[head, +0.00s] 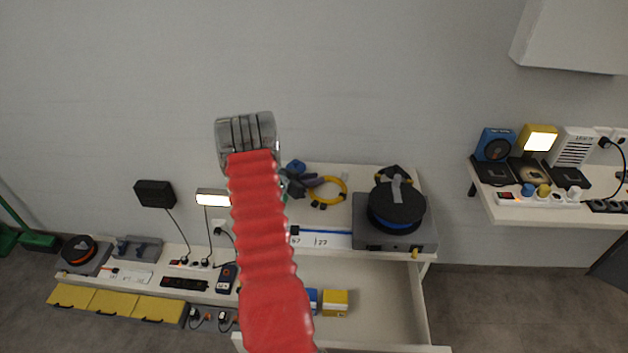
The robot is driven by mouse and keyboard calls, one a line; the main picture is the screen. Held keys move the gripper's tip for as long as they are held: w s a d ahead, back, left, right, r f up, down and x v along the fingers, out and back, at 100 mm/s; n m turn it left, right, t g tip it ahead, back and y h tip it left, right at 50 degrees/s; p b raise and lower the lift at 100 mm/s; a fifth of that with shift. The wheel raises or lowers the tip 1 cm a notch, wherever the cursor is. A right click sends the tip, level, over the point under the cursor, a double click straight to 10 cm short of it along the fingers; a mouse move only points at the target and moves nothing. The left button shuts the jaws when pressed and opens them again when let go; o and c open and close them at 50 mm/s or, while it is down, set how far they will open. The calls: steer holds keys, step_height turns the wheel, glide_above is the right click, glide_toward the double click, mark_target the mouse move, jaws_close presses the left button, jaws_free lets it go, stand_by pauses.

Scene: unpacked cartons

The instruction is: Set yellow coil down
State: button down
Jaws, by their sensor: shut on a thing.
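The yellow coil (340,182) is a thin ring near the back of the white worktop (345,219), right of my red-sleeved arm. My gripper (313,183) is a small dark shape at the coil's left side, shut on it. My arm hides part of the gripper's wrist. I cannot tell whether the coil touches the worktop or hangs just above it.
A grey box (372,238) carrying a dark reel (397,206) stands at the worktop's right. A numbered white strip (325,239) lies in front. An open drawer (385,305) holds a yellow box (335,302). Low shelving is left, a crowded shelf right.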

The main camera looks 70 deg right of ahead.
steer(key=shift+f, duration=0.15)
steer(key=c, duration=1.6)
jaws_free()
steer(key=v, duration=1.2)
